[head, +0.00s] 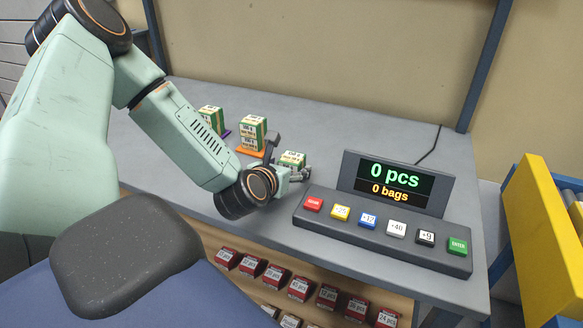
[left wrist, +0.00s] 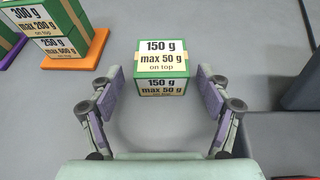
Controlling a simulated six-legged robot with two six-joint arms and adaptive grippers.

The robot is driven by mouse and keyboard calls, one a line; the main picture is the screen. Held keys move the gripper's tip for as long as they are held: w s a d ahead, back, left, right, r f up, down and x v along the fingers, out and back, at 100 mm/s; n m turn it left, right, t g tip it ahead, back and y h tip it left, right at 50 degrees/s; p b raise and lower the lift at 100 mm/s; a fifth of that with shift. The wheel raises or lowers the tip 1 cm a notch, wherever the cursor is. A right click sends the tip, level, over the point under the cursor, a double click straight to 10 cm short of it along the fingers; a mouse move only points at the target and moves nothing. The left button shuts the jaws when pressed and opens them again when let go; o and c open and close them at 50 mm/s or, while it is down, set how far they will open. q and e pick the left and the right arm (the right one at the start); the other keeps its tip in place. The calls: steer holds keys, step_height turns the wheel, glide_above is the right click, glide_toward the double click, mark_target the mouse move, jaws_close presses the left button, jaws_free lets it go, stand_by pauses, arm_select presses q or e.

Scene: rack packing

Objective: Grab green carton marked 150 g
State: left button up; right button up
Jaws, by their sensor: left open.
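The green carton marked 150 g (left wrist: 162,66) stands on the grey table, with a white label reading "max 50 g on top". My right gripper is not in view.
Green cartons marked 300 g and 250 g (left wrist: 58,45) are stacked on an orange base (left wrist: 85,50) to the left. A button panel with a display (head: 395,182) stands to the right. Red boxes (head: 299,289) line a shelf below. A yellow bin (head: 545,240) is at far right.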

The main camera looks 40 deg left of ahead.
arm_select(q)
steer(key=shift+d, duration=0.1)
steer(key=shift+c, duration=0.5)
steer(key=c, duration=1.2)
steer(key=shift+c, duration=0.2)
steer(key=shift+r, duration=0.2)
